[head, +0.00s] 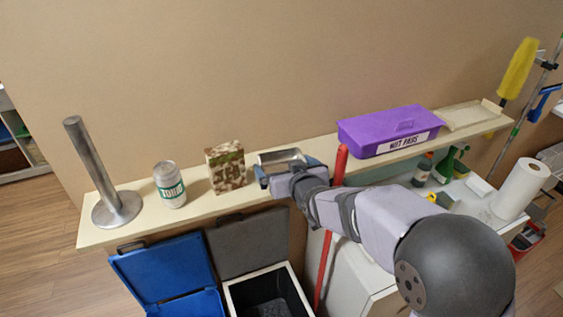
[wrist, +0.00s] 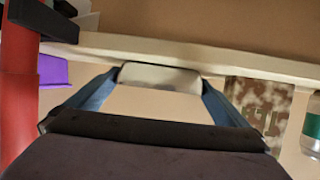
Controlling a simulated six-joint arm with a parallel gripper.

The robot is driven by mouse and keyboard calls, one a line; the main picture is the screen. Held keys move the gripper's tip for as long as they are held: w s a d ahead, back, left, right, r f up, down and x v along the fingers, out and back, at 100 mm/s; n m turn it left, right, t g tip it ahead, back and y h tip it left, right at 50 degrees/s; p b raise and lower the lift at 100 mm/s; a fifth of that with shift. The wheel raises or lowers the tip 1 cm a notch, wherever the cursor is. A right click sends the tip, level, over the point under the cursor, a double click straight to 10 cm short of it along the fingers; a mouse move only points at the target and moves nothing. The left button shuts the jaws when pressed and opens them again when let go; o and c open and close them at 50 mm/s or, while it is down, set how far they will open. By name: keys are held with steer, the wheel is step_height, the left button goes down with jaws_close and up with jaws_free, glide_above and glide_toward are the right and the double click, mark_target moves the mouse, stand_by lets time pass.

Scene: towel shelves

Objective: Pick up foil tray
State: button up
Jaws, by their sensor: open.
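A silvery foil tray (head: 283,156) sits on the long wall shelf, right of the camouflage box. It shows in the wrist view as a pale, rounded block (wrist: 160,77) at the shelf edge. My gripper (head: 287,166) is open, with one blue finger on each side of the tray. In the wrist view, the fingertips flank the tray's ends closely; I cannot tell whether they touch it. My wrist and fingers hide the tray's lower front part.
The camouflage box (head: 226,167), a green-and-white can (head: 170,184) and a metal post (head: 92,165) stand left on the shelf (head: 140,226). A purple bin (head: 385,130) stands right. A red pole (head: 329,235) rises close to my arm. Open-lidded bins (head: 168,272) are below.

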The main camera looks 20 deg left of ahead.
steer(key=shift+w+a+f, duration=0.15)
steer(key=shift+w, duration=0.05)
steer(key=shift+c, duration=0.6)
steer(key=c, duration=0.5)
steer(key=shift+b, duration=0.4)
steer(key=shift+s+r+b, duration=0.1)
steer(key=shift+r+b, duration=0.15)
steer(key=shift+b, duration=0.05)
steer(key=r, duration=0.2)
steer(key=r+b, duration=0.1)
steer(key=r, duration=0.1)
steer(key=r+b, duration=0.1)
steer(key=r, duration=0.1)
steer(key=shift+s+d+r, duration=0.25)
steer(key=shift+d+r, duration=0.05)
steer(key=shift+d, duration=0.1)
steer(key=s+d+p, duration=0.3)
steer(key=s+d, duration=1)
steer(key=shift+s+d, duration=0.2)
steer(key=shift+s, duration=0.05)
